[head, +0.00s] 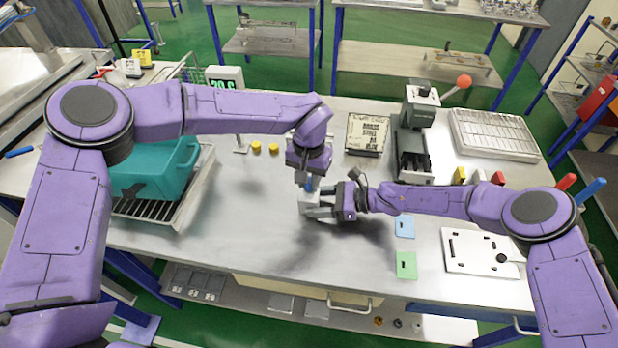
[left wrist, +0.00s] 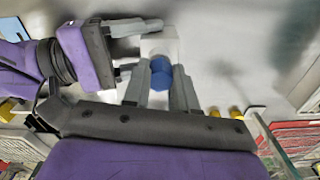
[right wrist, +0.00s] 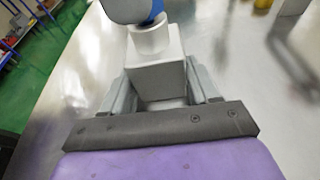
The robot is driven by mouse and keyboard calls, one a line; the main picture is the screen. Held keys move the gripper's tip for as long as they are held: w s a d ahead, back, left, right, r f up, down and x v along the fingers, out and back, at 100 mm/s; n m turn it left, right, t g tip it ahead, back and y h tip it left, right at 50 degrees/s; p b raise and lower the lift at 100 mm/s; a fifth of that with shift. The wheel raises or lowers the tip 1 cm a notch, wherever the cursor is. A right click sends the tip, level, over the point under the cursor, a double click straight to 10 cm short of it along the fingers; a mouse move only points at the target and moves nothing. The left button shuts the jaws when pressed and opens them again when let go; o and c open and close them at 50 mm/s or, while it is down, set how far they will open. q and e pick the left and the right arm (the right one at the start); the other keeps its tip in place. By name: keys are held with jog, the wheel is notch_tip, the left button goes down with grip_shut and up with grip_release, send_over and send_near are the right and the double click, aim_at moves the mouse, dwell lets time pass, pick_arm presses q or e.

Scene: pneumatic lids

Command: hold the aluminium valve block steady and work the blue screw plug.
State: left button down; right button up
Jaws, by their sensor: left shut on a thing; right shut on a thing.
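The aluminium valve block (head: 309,201) is a pale grey block near the middle of the table. It fills the space between the fingers of my right gripper (right wrist: 160,90), which is shut on it from the right. The blue screw plug (left wrist: 160,74) sits at the top of the block. My left gripper (left wrist: 160,85) comes from above with its fingers on either side of the plug, shut on it. In the right wrist view the plug (right wrist: 153,10) shows only partly, behind a grey finger. How far it is screwed in cannot be told.
A teal crate (head: 160,172) stands on a tray at the left. Two yellow caps (head: 257,147) lie behind my left gripper. A lever press (head: 412,140) stands behind my right arm. Blue (head: 404,227) and green (head: 406,265) cards lie right of the block. The table's front middle is clear.

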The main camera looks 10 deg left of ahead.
pick_arm(q)
jog(key=shift+m, duration=0.9)
jog(key=c, duration=0.8)
grip_release()
jog(key=shift+c, duration=0.9)
jog(key=n, duration=0.4)
jog(key=shift+n, duration=0.3)
jog(key=n, duration=0.3)
jog(key=shift+n, duration=0.3)
